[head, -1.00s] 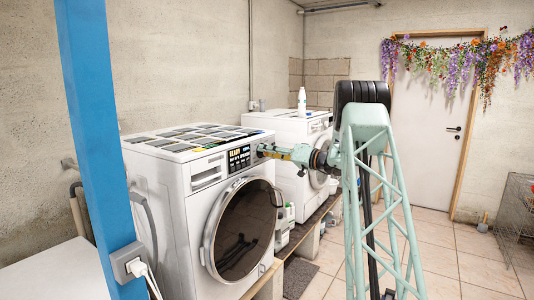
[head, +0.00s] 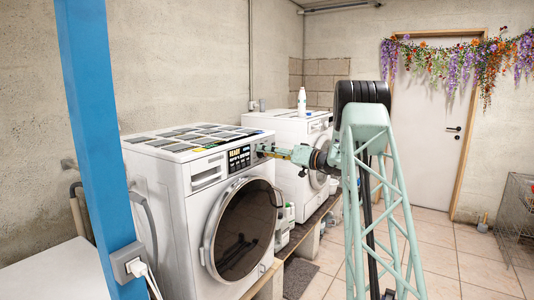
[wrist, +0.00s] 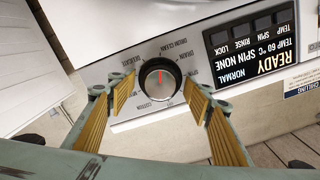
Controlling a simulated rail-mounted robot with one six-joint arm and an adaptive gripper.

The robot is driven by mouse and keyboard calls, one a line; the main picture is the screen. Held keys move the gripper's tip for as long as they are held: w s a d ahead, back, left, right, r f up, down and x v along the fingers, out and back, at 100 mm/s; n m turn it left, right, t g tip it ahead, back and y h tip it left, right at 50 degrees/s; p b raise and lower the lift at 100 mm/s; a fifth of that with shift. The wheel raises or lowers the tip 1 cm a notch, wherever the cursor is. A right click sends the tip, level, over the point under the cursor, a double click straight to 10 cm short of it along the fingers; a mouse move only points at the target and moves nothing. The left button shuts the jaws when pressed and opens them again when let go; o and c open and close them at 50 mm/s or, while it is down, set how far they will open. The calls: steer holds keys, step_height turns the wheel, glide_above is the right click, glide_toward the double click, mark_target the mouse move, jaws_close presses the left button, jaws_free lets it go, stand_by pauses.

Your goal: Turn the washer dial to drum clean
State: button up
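The round washer dial (wrist: 160,78) shows in the wrist view, dark with a silvery rim and a red mark on its face. Labels ring it, among them drum clean (wrist: 175,47) at the upper right, plus delicate, cotton, spin and drain. My gripper (wrist: 158,84) is open, one finger on each side of the dial, with narrow gaps to it. Which label the mark points to is hard to tell. In the head view my gripper (head: 268,150) is at the upper right front of the near washer (head: 185,200), and the dial is hidden there.
The display (wrist: 252,45) beside the dial reads READY, NORMAL, TEMP 60 °C, SPIN NONE. A second washer (head: 284,128) with a white bottle (head: 302,100) on top stands behind. A blue post (head: 97,140) rises at the left. Open tiled floor (head: 460,260) lies at the right.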

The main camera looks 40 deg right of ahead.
steer(key=shift+s, duration=0.1)
stand_by(0.3)
steer(key=v, duration=1.1)
steer(key=shift+s, duration=0.35)
steer(key=shift+d, duration=0.1)
